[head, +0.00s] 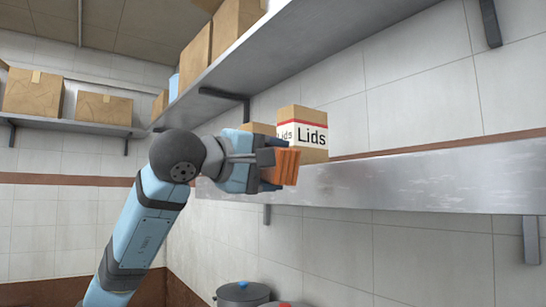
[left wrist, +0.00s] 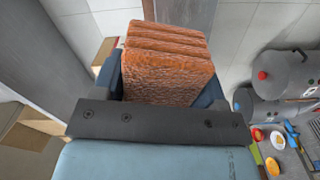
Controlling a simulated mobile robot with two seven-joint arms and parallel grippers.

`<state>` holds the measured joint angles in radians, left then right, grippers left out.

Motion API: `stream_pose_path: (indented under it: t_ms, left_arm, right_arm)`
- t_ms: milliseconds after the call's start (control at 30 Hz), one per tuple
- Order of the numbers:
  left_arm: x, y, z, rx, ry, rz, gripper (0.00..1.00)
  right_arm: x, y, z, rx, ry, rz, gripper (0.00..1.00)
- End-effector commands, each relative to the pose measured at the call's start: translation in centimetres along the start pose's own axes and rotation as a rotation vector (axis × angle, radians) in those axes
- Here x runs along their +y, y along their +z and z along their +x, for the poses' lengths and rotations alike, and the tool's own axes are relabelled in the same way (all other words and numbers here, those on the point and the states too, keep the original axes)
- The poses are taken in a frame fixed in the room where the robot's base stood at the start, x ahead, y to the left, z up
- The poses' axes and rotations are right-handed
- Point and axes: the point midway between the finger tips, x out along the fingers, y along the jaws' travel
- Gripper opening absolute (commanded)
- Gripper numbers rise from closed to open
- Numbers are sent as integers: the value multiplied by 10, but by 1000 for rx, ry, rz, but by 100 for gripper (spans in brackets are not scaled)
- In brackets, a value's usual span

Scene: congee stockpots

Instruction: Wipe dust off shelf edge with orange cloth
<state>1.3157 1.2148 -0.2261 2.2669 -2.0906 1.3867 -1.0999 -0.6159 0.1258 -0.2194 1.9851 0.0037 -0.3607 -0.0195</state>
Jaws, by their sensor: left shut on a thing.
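The orange cloth (head: 287,166) is a folded, layered block in my left gripper (head: 272,170). It also shows in the left wrist view (left wrist: 165,70), standing out between the two fingers. The lower wall shelf has a long grey front edge (head: 400,184) with pale, whitish dust smears along it. The cloth is in front of the left part of this edge in the head view. I cannot tell whether it touches the edge. My arm and gripper hide part of the shelf's left end. My right gripper is not in view.
A cardboard box marked "Lids" (head: 303,136) stands on the lower shelf, just behind the cloth. An upper shelf (head: 290,55) with boxes hangs above. Stockpots (head: 242,294) stand below; they also show in the left wrist view (left wrist: 283,72). The shelf's right part is clear.

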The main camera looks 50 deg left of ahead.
Motion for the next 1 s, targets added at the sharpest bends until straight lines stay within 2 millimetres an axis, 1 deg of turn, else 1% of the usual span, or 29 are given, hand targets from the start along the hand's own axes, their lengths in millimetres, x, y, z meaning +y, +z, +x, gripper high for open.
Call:
stream_pose_path:
  t_ms: [33, 200, 300, 400, 533, 633, 1000]
  left_arm:
    - [-8, 1, 1, 2, -2, 66, 47]
    - [-27, 5, 3, 2, -4, 330, 47]
    - [-35, 8, 4, 0, -2, 464, 47]
    - [-39, 10, 4, -1, 0, 552, 47]
    - [-41, 10, 7, -2, 1, 599, 47]
    - [-40, 10, 13, -2, 2, 602, 47]
    - [-39, 10, 50, -3, 2, 600, 47]
  right_arm:
    - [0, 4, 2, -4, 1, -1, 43]
    - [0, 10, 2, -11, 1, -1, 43]
    - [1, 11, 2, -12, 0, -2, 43]
    - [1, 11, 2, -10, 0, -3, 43]
    - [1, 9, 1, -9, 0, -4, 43]
    - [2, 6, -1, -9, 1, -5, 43]
    - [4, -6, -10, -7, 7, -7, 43]
